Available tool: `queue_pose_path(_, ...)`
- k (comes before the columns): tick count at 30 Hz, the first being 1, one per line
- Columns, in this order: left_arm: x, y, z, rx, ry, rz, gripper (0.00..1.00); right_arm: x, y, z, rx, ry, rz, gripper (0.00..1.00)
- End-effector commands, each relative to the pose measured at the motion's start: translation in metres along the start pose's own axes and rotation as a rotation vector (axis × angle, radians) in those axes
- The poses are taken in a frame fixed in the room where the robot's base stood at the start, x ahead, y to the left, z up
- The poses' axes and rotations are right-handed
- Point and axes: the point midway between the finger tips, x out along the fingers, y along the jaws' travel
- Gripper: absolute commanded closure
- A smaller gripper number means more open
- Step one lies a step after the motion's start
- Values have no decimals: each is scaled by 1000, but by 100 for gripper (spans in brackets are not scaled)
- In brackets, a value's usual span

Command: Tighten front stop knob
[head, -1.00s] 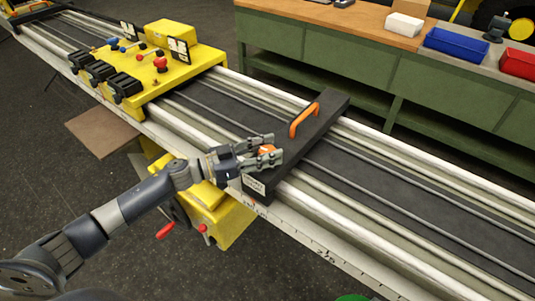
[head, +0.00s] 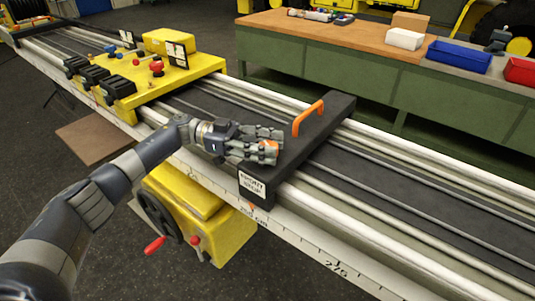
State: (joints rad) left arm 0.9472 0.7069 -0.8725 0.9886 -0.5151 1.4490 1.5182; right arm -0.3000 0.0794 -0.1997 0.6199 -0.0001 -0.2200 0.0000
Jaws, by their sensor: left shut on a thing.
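The black front stop (head: 318,130) lies across the rails, with an orange handle (head: 308,117) on top and a white label on its near end. My left gripper (head: 268,150) comes in from the left and is shut on the knob. My right gripper is not in view.
A yellow carriage (head: 200,66) with black boxes and red and blue knobs sits on the rails to the left. A yellow gearbox with a handwheel (head: 158,214) hangs below the near rail. A green workbench (head: 390,85) with blue and red bins stands behind.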

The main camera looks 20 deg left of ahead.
Motion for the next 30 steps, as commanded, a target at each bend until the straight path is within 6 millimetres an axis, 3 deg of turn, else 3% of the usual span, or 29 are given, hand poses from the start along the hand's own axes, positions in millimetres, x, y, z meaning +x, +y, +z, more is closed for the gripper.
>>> queue_pose_path(16,1,1,2,-4,-3,24,82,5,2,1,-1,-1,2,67)
queue_pose_path(17,1,1,2,-4,-3,24,52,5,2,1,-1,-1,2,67)
queue_pose_path(19,1,1,2,-4,-3,24,40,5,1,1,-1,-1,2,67)
queue_pose_path(30,-2,0,1,-2,-1,22,40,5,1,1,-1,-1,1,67)
